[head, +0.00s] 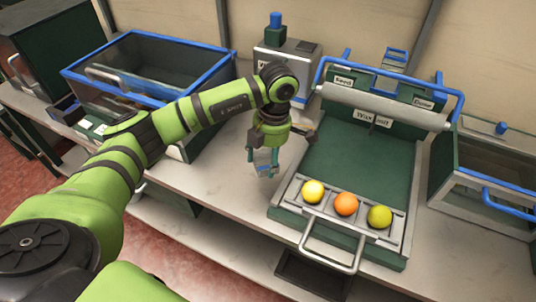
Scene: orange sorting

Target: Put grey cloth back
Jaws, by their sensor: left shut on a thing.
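My left gripper (264,168) points down over the pale bench, just left of the green sorting machine. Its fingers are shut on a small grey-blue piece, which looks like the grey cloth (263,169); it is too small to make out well. I cannot tell whether the cloth touches the bench. My right gripper is not in view.
The sorting machine (355,165) holds a yellow, an orange and a yellow-green ball in its front tray. A blue-rimmed bin (150,95) stands at the left behind my arm. A clear-fronted box (485,170) stands at right. A grey dispenser (285,60) stands behind.

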